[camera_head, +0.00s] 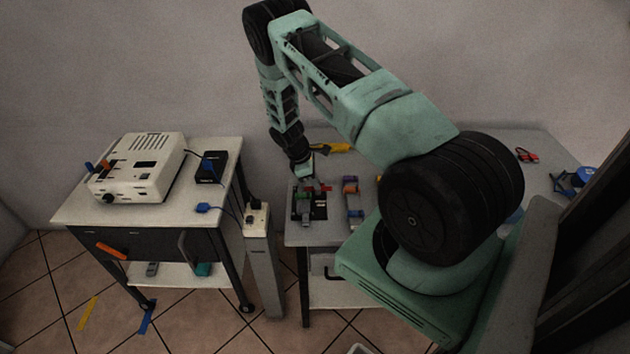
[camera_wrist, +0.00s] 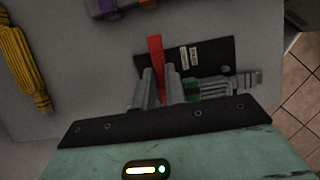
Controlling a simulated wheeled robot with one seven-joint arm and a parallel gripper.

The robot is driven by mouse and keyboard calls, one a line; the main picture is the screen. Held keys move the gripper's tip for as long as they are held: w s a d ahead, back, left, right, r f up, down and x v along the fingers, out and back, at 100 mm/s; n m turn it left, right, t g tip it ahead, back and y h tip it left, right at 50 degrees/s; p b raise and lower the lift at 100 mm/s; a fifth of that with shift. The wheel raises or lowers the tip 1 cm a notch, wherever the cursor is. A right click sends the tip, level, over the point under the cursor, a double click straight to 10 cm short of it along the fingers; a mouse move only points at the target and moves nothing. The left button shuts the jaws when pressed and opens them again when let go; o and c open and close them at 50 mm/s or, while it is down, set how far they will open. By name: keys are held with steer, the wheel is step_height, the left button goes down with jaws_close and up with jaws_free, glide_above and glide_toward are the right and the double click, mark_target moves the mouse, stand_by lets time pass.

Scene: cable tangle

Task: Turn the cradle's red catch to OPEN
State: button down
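The red catch (camera_wrist: 155,52) stands out as a long red bar over the cradle's dark plate (camera_wrist: 215,50) in the wrist view. My gripper (camera_wrist: 160,76) has one finger on each side of the red bar, close against it, and looks shut on it. The bar's far end sticks out past the fingertips. Two small pale labels sit on the plate right of the bar; their words are too small to read. A grey plug with a green part (camera_wrist: 191,91) lies at the plate's near side. In the head view my gripper (camera_head: 303,173) is down at the cradle (camera_head: 319,209).
A yellow-handled tool (camera_wrist: 22,55) lies left in the wrist view. A purple and orange piece (camera_wrist: 112,6) is beyond the plate. In the head view, a second cradle-like holder (camera_head: 352,196) stands right of the first. A side table with a white device (camera_head: 137,168) is at left.

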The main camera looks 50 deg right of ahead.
steer(key=shift+f+m+b, duration=0.1)
steer(key=shift+m+b, duration=0.3)
steer(key=shift+b, duration=0.05)
steer(key=shift+w+b, duration=0.1)
steer(key=shift+b, duration=0.2)
steer(key=m+b, duration=0.1)
steer(key=m+y+b, duration=0.1)
steer(key=m+b, duration=0.1)
steer(key=shift+d+f+m+g+y, duration=0.1)
steer(key=shift+d+m+g+y, duration=0.1)
steer(key=shift+m+g+y, duration=0.15)
steer(key=m+b, duration=0.1)
steer(key=m, duration=0.1)
steer(key=m+y+b, duration=0.1)
steer(key=m+b, duration=0.1)
steer(key=m+y+b, duration=0.1)
steer(key=m, duration=0.1)
steer(key=shift+d+b, duration=0.3)
steer(key=m, duration=0.2)
steer(key=m+y+b, duration=0.1)
steer(key=m, duration=0.1)
steer(key=shift+d+y, duration=0.1)
steer(key=shift+y, duration=0.15)
steer(key=shift+d+r+m+t+y+b, duration=0.15)
steer(key=shift+m+t+y+b, duration=0.2)
steer(key=shift+m, duration=0.55)
steer(key=shift+a+r+m+t+y+b, duration=0.1)
steer(key=shift+m+t+y+b, duration=0.2)
steer(key=shift+m, duration=0.55)
steer(key=shift+d, duration=0.1)
